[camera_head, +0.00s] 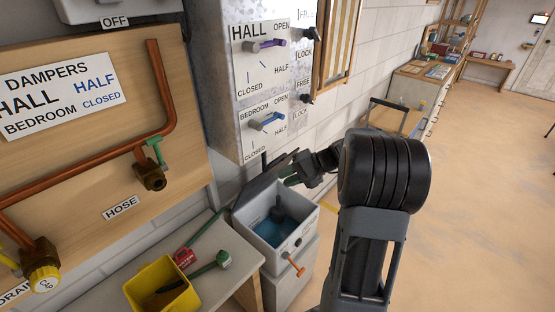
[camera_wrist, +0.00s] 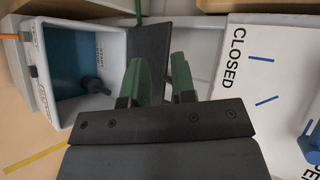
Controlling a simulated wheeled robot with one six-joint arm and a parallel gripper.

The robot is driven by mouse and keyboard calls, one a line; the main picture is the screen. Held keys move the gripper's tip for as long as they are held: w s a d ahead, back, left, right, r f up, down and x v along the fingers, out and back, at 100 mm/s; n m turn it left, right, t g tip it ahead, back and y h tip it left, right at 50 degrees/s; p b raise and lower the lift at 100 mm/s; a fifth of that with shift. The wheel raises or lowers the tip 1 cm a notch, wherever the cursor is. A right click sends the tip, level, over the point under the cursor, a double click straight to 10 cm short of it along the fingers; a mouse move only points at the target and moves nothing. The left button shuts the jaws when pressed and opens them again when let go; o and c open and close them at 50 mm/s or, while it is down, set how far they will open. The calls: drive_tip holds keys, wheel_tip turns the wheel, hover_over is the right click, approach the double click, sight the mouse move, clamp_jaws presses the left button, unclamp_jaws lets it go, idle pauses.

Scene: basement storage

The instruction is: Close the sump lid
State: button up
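The sump (camera_head: 312,222) is a pale grey box with blue water inside, below the wall panels. It also shows at the left of the wrist view (camera_wrist: 60,125). Its dark grey lid (camera_head: 258,190) stands raised at the back, so the sump is open. The lid (camera_wrist: 150,45) shows as a dark panel beside the box in the wrist view. My gripper (camera_head: 290,180) is beside the lid's right end. Its two green fingers (camera_wrist: 158,75) are apart, with the lid behind the gap. Whether they touch the lid is not clear.
A bench left of the sump bears a yellow bin (camera_head: 165,285) and a green-handled tool (camera_head: 222,260). The damper panel (camera_head: 262,90) with levers hangs just above. An orange handle (camera_head: 296,266) sticks out from the sump's front. Open floor lies to the right.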

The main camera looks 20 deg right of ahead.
sight(278, 158)
drive_tip(key=w+d+f+m+t+y, duration=0.1)
drive_tip(key=w+d+t, duration=0.15)
drive_tip(key=d, duration=0.35)
drive_tip(key=w+d+f+m+t+y, duration=0.1)
drive_tip(key=w+d+m+t, duration=0.1)
drive_tip(key=d+t, duration=0.3)
drive_tip(key=shift+g, duration=0.55)
drive_tip(key=p+x, duration=0.1)
drive_tip(key=x, duration=0.5)
drive_tip(key=p+x, duration=0.2)
drive_tip(key=x, duration=0.4)
drive_tip(key=shift+w+d+f, duration=0.15)
drive_tip(key=shift+w+d, duration=0.05)
drive_tip(key=shift+w, duration=0.05)
drive_tip(key=shift+c, duration=0.3)
clamp_jaws()
